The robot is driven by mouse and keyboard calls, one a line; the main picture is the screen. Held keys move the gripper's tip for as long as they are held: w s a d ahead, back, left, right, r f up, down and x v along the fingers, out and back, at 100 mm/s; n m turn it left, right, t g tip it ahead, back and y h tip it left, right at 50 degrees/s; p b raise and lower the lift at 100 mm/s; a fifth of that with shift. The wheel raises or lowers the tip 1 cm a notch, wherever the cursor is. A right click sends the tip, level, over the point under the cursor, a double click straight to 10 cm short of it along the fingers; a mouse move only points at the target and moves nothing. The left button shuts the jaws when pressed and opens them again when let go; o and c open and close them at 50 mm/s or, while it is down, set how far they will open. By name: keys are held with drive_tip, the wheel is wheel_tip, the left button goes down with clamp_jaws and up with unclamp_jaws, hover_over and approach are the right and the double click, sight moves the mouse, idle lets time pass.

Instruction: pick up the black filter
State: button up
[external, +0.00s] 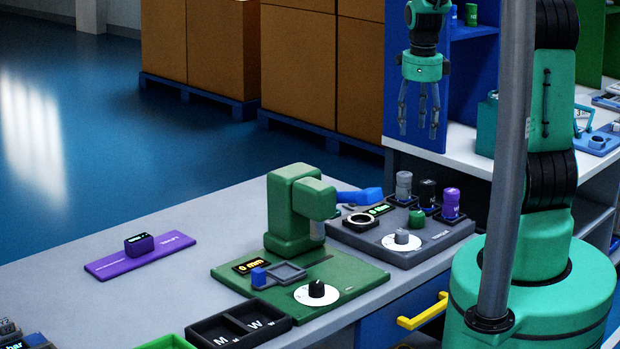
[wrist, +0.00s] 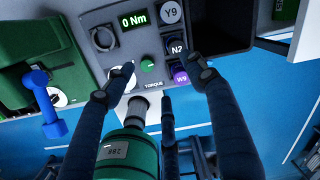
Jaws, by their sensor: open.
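The black filter (external: 427,193) stands upright in the dark grey torque station (external: 447,237), between a grey filter (external: 404,186) and a purple filter (external: 450,203). In the wrist view its top (wrist: 176,47) reads "N2", close to the tip of my right-hand finger in the picture. My gripper (external: 419,130) hangs with its fingers pointing down and spread apart, empty. In the external view it appears above the filters, with clear space between. In the wrist view my gripper (wrist: 163,68) has fingers on both sides and one in the middle; they partly cover the station.
A green press (external: 292,215) with a blue lever (external: 360,195) stands left of the filters. A green knob (external: 417,217) and a white dial (external: 401,239) are in front. A grey pole (external: 510,150) crosses the external view. A purple board (external: 140,256) lies farther left.

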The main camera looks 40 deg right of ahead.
sight(428, 182)
drive_tip(key=d+f+m, duration=0.3)
drive_tip(key=d+f, duration=0.1)
drive_tip(key=f, duration=0.1)
drive_tip(key=shift+s+d+f+m+g, duration=0.25)
drive_tip(key=shift+f+m+g, duration=0.05)
drive_tip(key=shift+f+m, duration=0.1)
drive_tip(key=shift+f+b, duration=0.45)
drive_tip(key=shift+f, duration=3.85)
drive_tip(key=shift+w+f+b, duration=0.15)
drive_tip(key=shift+f+b, duration=0.35)
drive_tip(key=shift+f, duration=2.05)
drive_tip(key=c, duration=1.3)
